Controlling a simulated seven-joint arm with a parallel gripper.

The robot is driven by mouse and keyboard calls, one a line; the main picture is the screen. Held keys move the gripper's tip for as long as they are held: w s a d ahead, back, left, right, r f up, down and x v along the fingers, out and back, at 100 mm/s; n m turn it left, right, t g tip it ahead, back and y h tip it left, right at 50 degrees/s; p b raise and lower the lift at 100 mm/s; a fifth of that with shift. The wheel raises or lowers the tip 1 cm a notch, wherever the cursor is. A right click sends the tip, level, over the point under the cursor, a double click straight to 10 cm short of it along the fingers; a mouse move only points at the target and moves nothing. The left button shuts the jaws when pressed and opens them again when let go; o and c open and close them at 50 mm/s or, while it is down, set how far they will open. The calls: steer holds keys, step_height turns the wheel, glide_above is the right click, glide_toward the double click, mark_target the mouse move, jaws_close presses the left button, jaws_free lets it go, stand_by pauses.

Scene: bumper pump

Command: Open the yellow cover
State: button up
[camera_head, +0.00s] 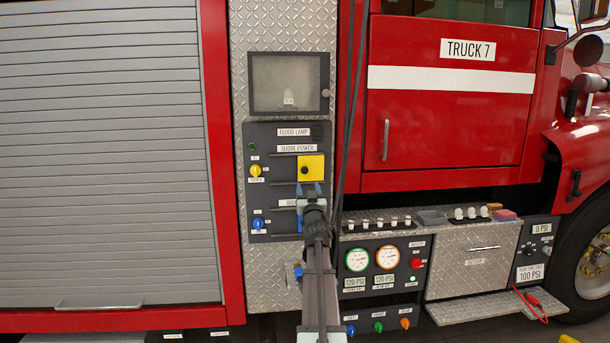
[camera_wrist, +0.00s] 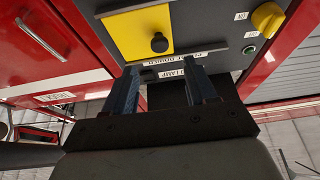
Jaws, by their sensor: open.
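The yellow cover (camera_head: 311,167) is a square plate with a dark round knob, on the dark control panel just below the SHORE POWER label. It looks closed, flat on the panel. In the wrist view the yellow cover (camera_wrist: 127,32) fills the upper left, with its black knob (camera_wrist: 159,43) standing out. My gripper (camera_head: 309,189) is just below the cover in the head view, its blue fingers pointing up toward it. In the wrist view my gripper (camera_wrist: 163,73) is open and empty, with its fingertips apart from the knob. My arm hides the lower right of the panel.
A yellow rotary switch (camera_head: 256,170) and a blue one (camera_head: 258,223) sit at the panel's left. A grey framed window (camera_head: 289,82) is above. Dark hoses (camera_head: 350,110) hang just right of the panel. A gauge panel (camera_head: 383,265) is at lower right.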

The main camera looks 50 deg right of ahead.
mark_target(305, 172)
steer(key=x, duration=0.8)
steer(key=shift+w+d+r, duration=0.15)
steer(key=shift+w+d, duration=0.1)
steer(key=shift+d, duration=0.05)
steer(key=shift+c, duration=0.4)
jaws_close()
